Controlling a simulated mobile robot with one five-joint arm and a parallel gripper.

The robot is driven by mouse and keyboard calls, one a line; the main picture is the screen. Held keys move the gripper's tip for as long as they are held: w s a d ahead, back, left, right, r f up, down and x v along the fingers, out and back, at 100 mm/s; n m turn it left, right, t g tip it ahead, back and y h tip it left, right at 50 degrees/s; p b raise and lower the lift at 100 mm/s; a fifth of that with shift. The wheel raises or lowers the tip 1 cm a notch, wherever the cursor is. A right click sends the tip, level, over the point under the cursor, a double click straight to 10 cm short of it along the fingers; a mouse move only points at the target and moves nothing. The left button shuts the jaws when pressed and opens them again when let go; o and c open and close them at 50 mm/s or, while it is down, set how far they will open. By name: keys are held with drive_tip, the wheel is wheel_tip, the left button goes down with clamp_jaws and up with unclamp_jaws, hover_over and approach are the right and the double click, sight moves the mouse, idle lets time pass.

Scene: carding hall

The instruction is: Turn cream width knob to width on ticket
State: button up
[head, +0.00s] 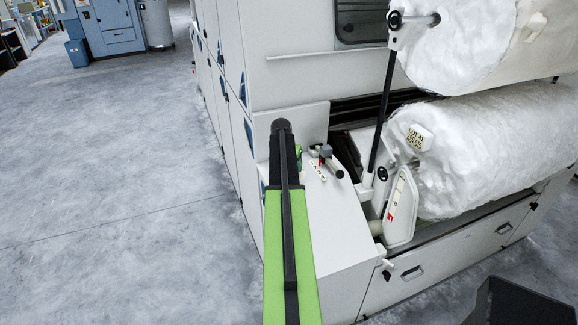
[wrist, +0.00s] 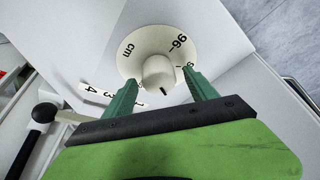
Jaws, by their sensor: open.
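The cream knob (wrist: 159,72) stands at the centre of a round cream dial plate (wrist: 130,60) in the wrist view. The plate carries "cm" and "96" in black, with another figure partly hidden by my right finger. A short dark mark shows on the knob's near end. My gripper (wrist: 161,82) is open, its green fingers to either side of the knob's near end, with no clear contact. In the head view my arm hides the knob. A pale ticket (head: 418,138) on the lower white roll starts with "LOT"; its width is too small to read.
A black ball-ended lever (wrist: 44,112) and a numbered strip (wrist: 92,89) lie left of the dial. In the head view, a lever on the cabinet top (head: 328,158) and a white gauge plate (head: 401,207) stand right of my arm. The floor (head: 120,180) at left is clear.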

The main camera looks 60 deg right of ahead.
drive_tip(key=p+v, duration=1.4)
drive_tip(key=v, duration=0.2)
drive_tip(key=shift+a+r, duration=0.2)
drive_tip(key=shift+a, duration=0.05)
